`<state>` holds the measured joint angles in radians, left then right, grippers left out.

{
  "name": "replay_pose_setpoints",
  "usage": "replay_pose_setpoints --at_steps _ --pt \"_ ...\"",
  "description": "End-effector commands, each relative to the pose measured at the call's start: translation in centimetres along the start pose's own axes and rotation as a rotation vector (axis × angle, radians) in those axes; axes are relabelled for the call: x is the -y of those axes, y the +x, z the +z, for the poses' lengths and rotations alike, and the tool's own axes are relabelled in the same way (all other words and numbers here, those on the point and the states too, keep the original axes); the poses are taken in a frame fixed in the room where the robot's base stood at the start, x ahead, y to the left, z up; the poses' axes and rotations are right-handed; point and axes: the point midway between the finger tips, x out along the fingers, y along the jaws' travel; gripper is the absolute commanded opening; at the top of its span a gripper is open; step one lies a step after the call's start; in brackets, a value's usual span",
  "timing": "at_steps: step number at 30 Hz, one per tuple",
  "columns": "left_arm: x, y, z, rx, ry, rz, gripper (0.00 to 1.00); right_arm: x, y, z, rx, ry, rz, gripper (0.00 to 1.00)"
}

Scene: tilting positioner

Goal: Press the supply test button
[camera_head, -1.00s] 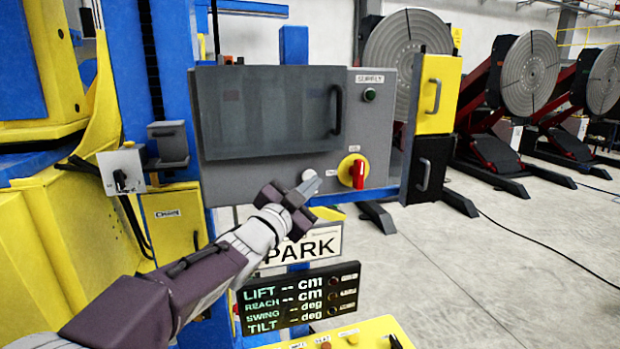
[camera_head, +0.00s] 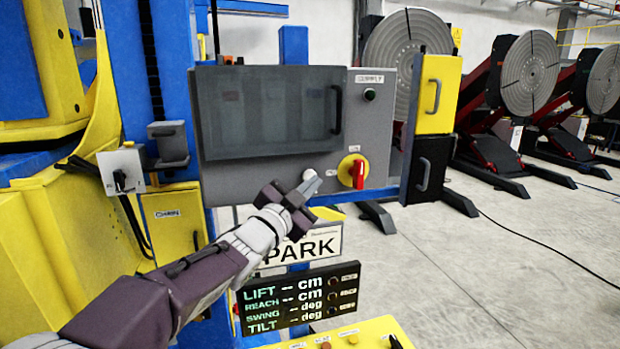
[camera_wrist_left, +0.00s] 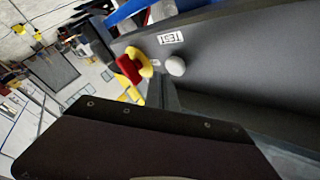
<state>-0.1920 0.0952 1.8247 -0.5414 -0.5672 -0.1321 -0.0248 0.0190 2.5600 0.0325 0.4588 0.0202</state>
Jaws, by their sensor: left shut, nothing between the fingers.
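The grey control box (camera_head: 376,130) has a pale round button (camera_head: 309,175) low on its front, left of a red switch on a yellow disc (camera_head: 353,171). In the left wrist view the button (camera_wrist_left: 175,66) stands beside a TEST label (camera_wrist_left: 171,38). My left gripper (camera_head: 315,186) is shut and empty, its tip at the button in the head view and partly over it. The wrist view shows part of a grey finger just below the button; I cannot tell whether they touch. My right gripper is out of view.
A SUPPLY label (camera_head: 370,78) sits above a small dark lamp (camera_head: 369,94). A dark door with a handle (camera_head: 338,110) covers the box's left part. Below are a PARK sign (camera_head: 313,248) and a readout panel (camera_head: 285,305) showing dashes. Open floor lies to the right.

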Motion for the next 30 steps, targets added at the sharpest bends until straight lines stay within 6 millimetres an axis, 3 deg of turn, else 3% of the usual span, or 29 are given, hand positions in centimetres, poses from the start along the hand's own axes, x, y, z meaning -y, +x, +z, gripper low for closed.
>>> replay_pose_setpoints --at_steps 30 --pt "0.60 0.81 0.56 0.001 0.000 0.000 0.00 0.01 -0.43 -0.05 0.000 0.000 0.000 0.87"
